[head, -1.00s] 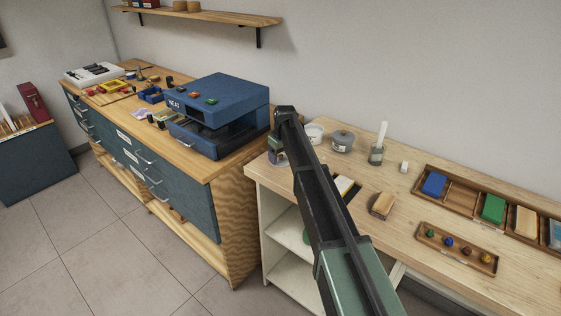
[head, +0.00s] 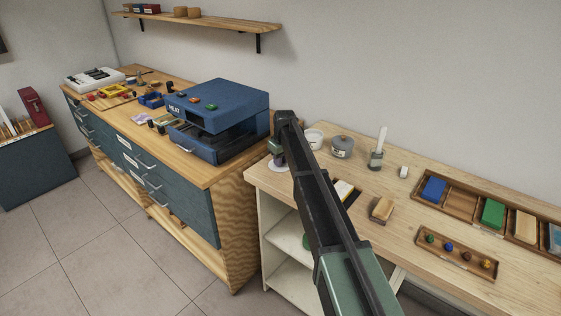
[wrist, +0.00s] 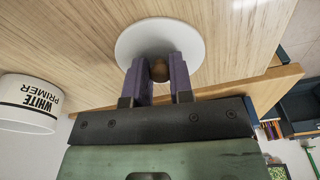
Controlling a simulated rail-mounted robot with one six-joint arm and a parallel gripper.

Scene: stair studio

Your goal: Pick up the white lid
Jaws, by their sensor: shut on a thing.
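The white lid (wrist: 135,42) shows in the wrist view as a round, shallow disc with a brown knob (wrist: 159,70) at its middle. My gripper (wrist: 160,68) has its two purple fingers shut on the knob, one on each side. Wooden tabletop shows behind the lid; I cannot tell whether the lid touches it. In the head view my gripper (head: 278,158) is small, at the left end of the pale workbench (head: 330,219), and my arm hides part of that area.
A white tub marked WHITE PRIMER (wrist: 28,105) stands beside the lid. In the head view a grey lidded pot (head: 342,147) and a jar with a white-handled tool (head: 376,158) stand further right. The blue heat press (head: 225,100) is close on the left.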

